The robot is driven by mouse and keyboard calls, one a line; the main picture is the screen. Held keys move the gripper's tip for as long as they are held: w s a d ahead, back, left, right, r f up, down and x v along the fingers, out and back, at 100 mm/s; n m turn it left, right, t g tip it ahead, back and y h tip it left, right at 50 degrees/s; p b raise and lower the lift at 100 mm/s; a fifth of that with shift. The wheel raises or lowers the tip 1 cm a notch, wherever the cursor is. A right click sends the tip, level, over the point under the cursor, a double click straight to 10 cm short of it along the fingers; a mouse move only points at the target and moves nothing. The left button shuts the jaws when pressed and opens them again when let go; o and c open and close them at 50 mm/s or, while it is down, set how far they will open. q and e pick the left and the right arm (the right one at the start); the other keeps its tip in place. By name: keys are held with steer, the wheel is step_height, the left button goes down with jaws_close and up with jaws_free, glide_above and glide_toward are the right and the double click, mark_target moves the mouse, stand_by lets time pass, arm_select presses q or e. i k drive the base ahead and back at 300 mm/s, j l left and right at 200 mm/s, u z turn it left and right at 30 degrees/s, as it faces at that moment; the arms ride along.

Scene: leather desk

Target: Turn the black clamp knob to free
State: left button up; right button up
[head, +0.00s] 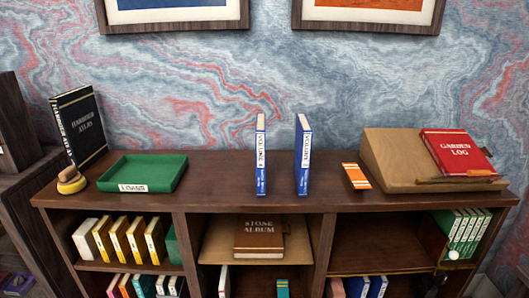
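No black clamp knob can be made out for certain. A small dark shape (432,284) shows low at the right end of the shelf unit, too small and dark to identify. Just above it, a small round white thing (452,255) sits near the front of the right compartment, by the green books (463,230). Neither of my grippers is in view.
The wooden shelf unit (225,195) carries a green tray (145,172), two upright blue volumes (261,160) (303,160), an orange card (356,176) and a sloped stand (395,160) with a red book (458,150). A black atlas (80,125) stands at left. The right compartment has free room.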

mark_target(442, 276)
steer(key=z, duration=1.3)
